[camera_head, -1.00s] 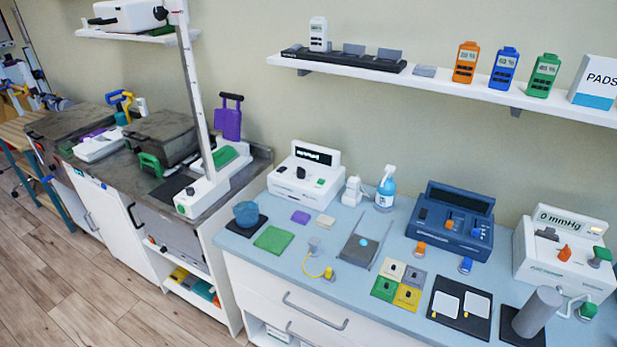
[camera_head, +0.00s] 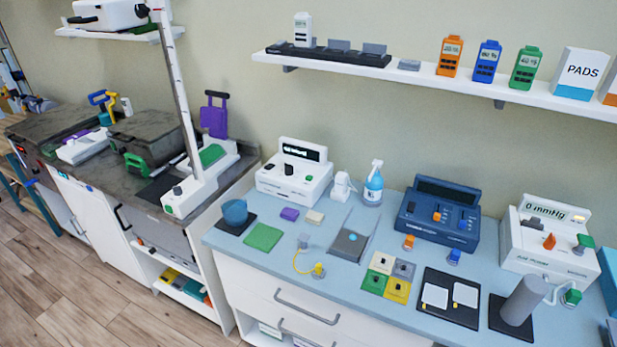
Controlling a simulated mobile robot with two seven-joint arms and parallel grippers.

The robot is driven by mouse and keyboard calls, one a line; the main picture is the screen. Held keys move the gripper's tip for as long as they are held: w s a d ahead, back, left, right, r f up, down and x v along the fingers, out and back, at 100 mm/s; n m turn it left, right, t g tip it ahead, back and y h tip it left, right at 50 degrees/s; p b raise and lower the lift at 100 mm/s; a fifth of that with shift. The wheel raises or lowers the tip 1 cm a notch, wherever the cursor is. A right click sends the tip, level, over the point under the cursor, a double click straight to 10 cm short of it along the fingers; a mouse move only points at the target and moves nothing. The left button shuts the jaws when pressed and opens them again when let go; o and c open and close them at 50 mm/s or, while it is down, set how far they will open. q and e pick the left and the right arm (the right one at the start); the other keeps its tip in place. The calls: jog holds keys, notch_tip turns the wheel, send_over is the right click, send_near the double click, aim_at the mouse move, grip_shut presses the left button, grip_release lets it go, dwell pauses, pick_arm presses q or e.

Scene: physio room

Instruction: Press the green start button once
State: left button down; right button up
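No part is plainly marked as the start button. A small green button (camera_head: 309,177) shows on the front of a white device with a dark display (camera_head: 295,174), at the left of the blue counter. Neither of my grippers is in view, and nothing touches these devices.
A blue console (camera_head: 438,217), a spray bottle (camera_head: 373,184), a grey cylinder (camera_head: 524,299) and several pads stand on the blue counter (camera_head: 345,278). A wall shelf (camera_head: 410,73) with coloured handheld units hangs above. Wooden floor (camera_head: 110,300) is clear at lower left.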

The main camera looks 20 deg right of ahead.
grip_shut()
